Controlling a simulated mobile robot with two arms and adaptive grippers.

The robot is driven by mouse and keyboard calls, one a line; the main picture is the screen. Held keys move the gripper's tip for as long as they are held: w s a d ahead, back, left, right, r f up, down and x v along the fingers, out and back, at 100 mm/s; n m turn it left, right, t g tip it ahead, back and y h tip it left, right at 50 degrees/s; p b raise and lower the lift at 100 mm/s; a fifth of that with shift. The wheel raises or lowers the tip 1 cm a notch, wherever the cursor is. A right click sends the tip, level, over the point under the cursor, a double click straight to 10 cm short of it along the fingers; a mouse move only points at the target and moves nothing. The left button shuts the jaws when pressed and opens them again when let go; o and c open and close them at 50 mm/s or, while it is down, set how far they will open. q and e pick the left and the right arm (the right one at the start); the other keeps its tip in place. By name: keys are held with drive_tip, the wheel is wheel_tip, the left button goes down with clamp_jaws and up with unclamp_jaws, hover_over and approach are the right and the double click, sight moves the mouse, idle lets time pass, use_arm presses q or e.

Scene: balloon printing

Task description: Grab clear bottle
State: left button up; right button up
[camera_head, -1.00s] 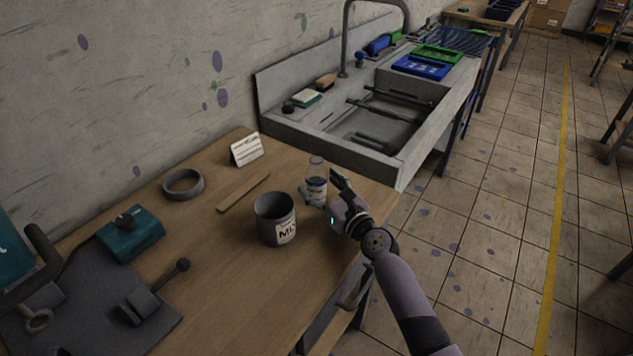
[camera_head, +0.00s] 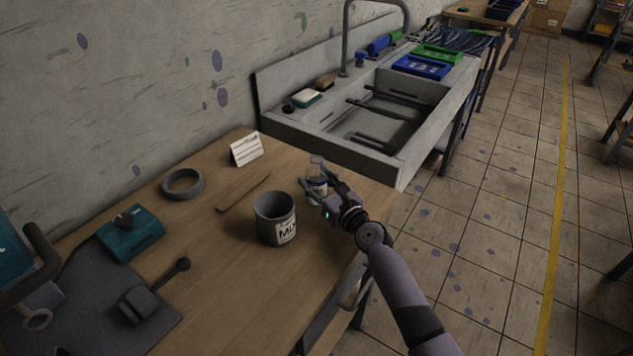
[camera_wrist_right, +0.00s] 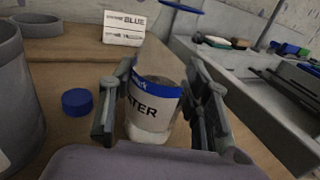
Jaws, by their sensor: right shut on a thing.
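The clear bottle (camera_head: 317,180) stands upright on the wooden table, near the table's sink end. In the right wrist view the bottle (camera_wrist_right: 155,105) has a blue-and-white label ending in "ATER" and sits between the two fingers. My right gripper (camera_head: 322,190) is shut on it, one finger on each side. A blue cap (camera_wrist_right: 77,101) lies on the table to the left of the bottle in the wrist view. My left gripper is not in view.
A grey mixing cup (camera_head: 274,218) stands just left of the gripper. The sink (camera_head: 385,115) adjoins the table's far end.

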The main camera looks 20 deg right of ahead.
drive_tip(key=c, duration=0.4)
drive_tip(key=shift+c, duration=0.2)
drive_tip(key=shift+r, duration=0.15)
